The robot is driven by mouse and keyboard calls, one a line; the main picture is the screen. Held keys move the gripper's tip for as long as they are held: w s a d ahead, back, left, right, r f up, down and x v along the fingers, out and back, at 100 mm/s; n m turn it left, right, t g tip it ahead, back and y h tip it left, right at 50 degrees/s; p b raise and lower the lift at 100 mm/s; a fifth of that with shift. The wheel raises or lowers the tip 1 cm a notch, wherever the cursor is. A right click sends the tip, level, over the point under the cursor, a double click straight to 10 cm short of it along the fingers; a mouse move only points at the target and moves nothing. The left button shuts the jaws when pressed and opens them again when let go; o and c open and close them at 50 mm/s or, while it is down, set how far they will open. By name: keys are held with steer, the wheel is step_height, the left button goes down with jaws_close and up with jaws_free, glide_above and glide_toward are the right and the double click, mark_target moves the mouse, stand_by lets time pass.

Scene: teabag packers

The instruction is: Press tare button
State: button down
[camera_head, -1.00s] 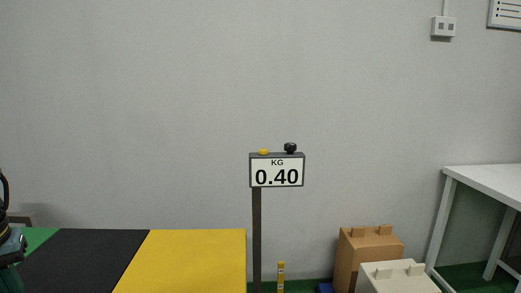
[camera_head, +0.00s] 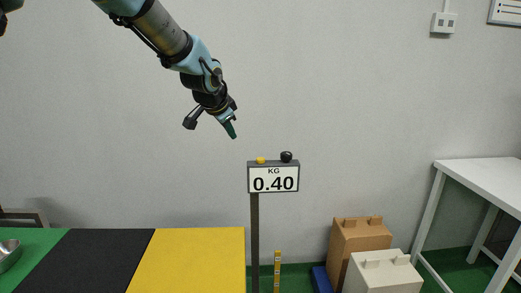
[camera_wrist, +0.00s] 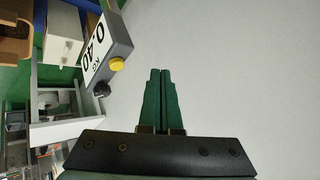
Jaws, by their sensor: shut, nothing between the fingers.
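A scale display (camera_head: 273,178) on a dark post reads 0.40 KG. On its top edge sit a yellow button (camera_head: 261,160) at the left and a black knob (camera_head: 286,156) at the right. Neither button carries a label that I can read. My gripper (camera_head: 233,134) is above and a little left of the yellow button, pointing down and apart from it. In the wrist view my gripper (camera_wrist: 160,72) has its green fingers together, with nothing between them. There the yellow button (camera_wrist: 117,64) and black knob (camera_wrist: 102,89) lie left of the fingers, beside the tilted display (camera_wrist: 108,45).
A table with yellow (camera_head: 200,260) and black (camera_head: 95,260) sections stands left of the post. A metal bowl (camera_head: 9,254) is at the far left. A brown box (camera_head: 357,243), a white box (camera_head: 383,275) and a white table (camera_head: 485,171) are at the right. The air around the display is clear.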

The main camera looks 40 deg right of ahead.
step_height(320, 180, up, 4)
steer(key=f+m+h, duration=0.1)
steer(key=m, duration=0.1)
glide_above(258, 160)
steer(key=shift+d+r+g+p, duration=0.1)
steer(key=shift+r+g+p, duration=0.2)
steer(key=shift+p, duration=0.1)
steer(key=shift+f, duration=0.2)
step_height(258, 160, down, 9)
steer(key=b, duration=0.6)
steer(key=shift+r+b, duration=0.2)
steer(key=shift+b, duration=0.15)
steer(key=shift+f, duration=0.1)
stand_by(0.8)
steer(key=shift+f+b, duration=0.3)
steer(key=shift+b, duration=0.05)
steer(key=shift+f+b, duration=0.45)
steer(key=shift+f, duration=0.1)
stand_by(0.9)
steer(key=shift+r, duration=0.1)
steer(key=shift+r+p, duration=0.65)
steer(key=shift+r, duration=0.2)
